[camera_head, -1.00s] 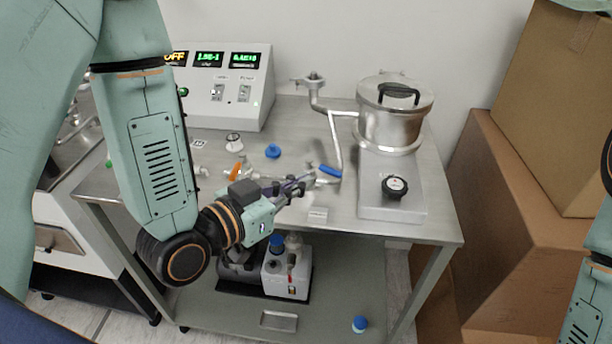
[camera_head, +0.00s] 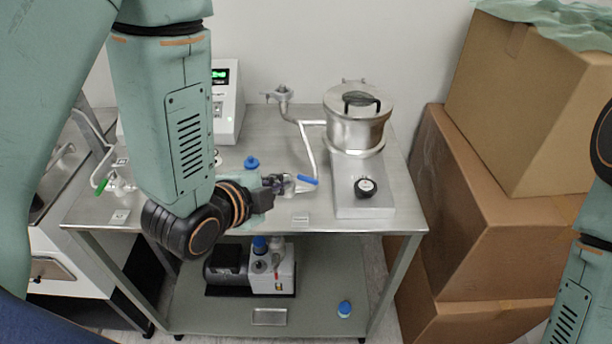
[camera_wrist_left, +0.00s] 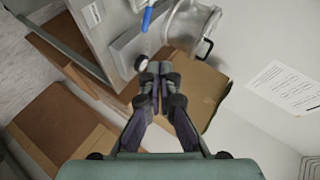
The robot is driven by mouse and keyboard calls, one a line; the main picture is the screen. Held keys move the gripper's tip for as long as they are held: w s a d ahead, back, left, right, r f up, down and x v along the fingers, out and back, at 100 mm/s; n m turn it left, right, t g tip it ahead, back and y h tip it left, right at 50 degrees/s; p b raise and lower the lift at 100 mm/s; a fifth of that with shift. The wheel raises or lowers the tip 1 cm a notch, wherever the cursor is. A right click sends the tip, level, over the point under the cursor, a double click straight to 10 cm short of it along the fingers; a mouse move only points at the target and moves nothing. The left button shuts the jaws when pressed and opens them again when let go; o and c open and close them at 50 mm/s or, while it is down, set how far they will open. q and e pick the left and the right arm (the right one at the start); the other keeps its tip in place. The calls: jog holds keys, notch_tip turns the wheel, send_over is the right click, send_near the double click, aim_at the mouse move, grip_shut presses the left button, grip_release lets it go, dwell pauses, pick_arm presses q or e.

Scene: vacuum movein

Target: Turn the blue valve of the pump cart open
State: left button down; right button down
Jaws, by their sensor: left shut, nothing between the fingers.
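The blue valve handle (camera_head: 308,181) sits on the pipework at the right half of the pump cart's top (camera_head: 270,221), left of the metal base under the steel pot. My left gripper (camera_head: 290,184) is shut and empty, with its tips just left of the handle in the head view. In the left wrist view the blue handle (camera_wrist_left: 147,18) lies beyond and a little left of the shut fingertips (camera_wrist_left: 160,68), with a visible gap in the picture. The pipe around the handle's left end is partly hidden by the gripper. My right gripper is out of view.
The lidded steel pot (camera_head: 357,118) and a black knob (camera_head: 365,187) stand right of the handle. A bent pipe (camera_head: 307,150) rises behind it. A blue cap (camera_head: 251,163) and a green handle (camera_head: 101,187) are farther left. Cardboard boxes (camera_head: 465,190) stand close on the right.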

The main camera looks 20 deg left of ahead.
pick_arm(q)
jog(key=a+f+m, duration=0.2)
jog(key=m+y+p, duration=0.1)
send_near(306, 179)
jog(key=shift+g, duration=0.4)
jog(key=x, duration=0.5)
jog(key=shift+w+d+r, duration=0.15)
jog(key=shift+w+r, duration=0.1)
jog(key=shift+x, duration=0.85)
jog(key=shift+a+f, duration=0.1)
jog(key=shift+a, duration=0.1)
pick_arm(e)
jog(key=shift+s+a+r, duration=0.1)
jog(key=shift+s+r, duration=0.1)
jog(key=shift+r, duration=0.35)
pick_arm(q)
jog(key=shift+d, duration=0.2)
jog(key=shift+a, duration=0.1)
